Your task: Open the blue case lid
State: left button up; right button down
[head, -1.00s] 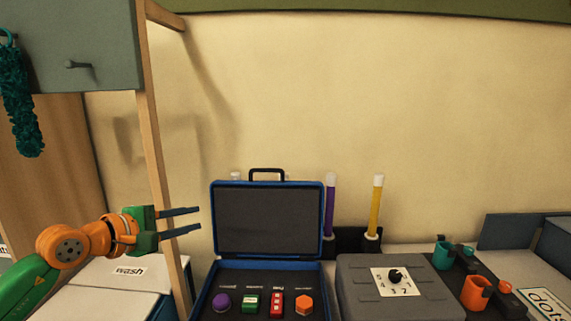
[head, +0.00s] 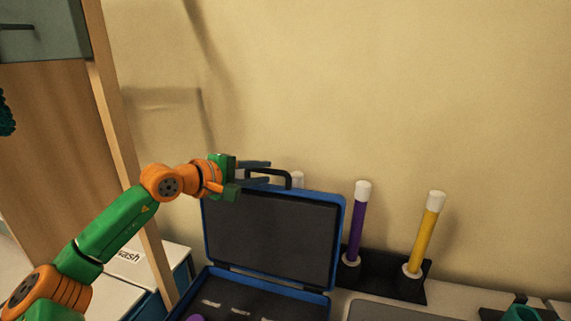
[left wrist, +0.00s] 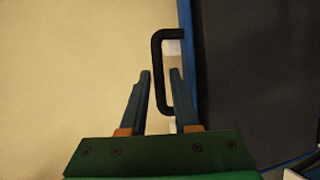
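The blue case (head: 325,298) stands open on the counter, its lid (head: 275,235) raised nearly upright with a dark inner panel. A black handle (head: 288,180) sits on the lid's top edge; it also shows in the left wrist view (left wrist: 157,75). My left gripper (head: 276,172) is open at the handle. In the left wrist view, its fingers (left wrist: 160,72) appear on either side of the handle's long bar, with a gap on both sides. I cannot tell whether a finger touches it. My right gripper is not in view.
A purple tube (head: 357,225) and a yellow tube (head: 424,240) stand in a black rack (head: 385,275) right of the lid. A grey box (head: 385,311) is at the bottom edge. A wooden post (head: 125,160) stands left, behind my arm. The wall above is clear.

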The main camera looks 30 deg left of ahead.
pick_arm(q)
jog(key=shift+w+d+r+p, duration=0.1)
jog(key=shift+w+d+p, duration=0.05)
jog(key=shift+w+p, duration=0.35)
jog(key=shift+w+d+p, duration=0.15)
jog(key=shift+w+p, duration=0.35)
jog(key=x, duration=0.2)
jog(key=p+x, duration=0.1)
jog(key=x, duration=0.1)
jog(key=shift+s+f, duration=0.1)
jog(key=shift+f, duration=0.2)
jog(key=shift+s, duration=0.2)
jog(key=shift+a, duration=0.1)
grip_shut()
